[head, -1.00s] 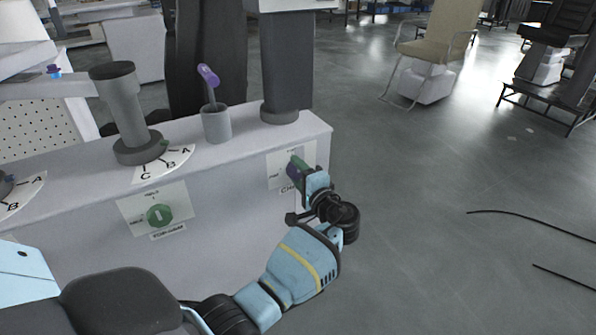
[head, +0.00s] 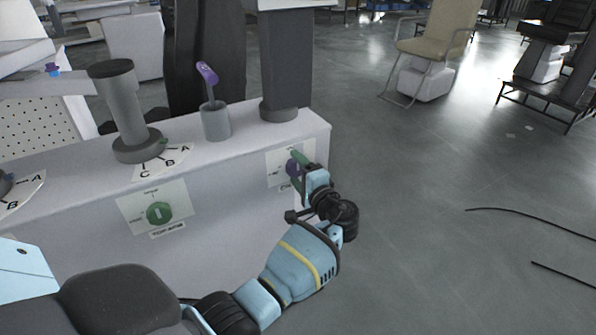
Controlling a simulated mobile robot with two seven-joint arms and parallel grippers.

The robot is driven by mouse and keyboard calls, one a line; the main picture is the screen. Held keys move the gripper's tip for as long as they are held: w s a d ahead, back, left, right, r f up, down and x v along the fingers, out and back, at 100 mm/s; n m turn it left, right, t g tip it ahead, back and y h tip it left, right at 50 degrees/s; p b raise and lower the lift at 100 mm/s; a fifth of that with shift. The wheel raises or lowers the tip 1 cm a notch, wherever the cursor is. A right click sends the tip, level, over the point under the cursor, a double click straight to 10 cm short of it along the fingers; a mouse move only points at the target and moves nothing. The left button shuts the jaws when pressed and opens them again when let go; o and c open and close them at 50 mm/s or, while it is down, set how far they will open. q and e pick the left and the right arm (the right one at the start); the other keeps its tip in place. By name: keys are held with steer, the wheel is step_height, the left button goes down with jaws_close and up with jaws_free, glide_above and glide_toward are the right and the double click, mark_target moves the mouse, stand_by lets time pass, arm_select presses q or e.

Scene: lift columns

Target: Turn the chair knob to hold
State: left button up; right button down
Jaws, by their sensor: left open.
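The gripper is open, and I cannot tell whether the fingers touch the knob. My gripper hides part of the plate and its lettering, so the knob's setting cannot be read. My right gripper is not in view.
A green knob (head: 159,213) sits on another plate to the left. A grey lever post (head: 124,108), a cup (head: 215,122) with a purple-topped stick and a column stand on the console (head: 245,140). The floor to the right is open, with black cables.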

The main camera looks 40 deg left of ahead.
arm_select(q)
steer(key=v, duration=0.7)
steer(key=shift+d, duration=0.35)
steer(key=shift+s, duration=0.1)
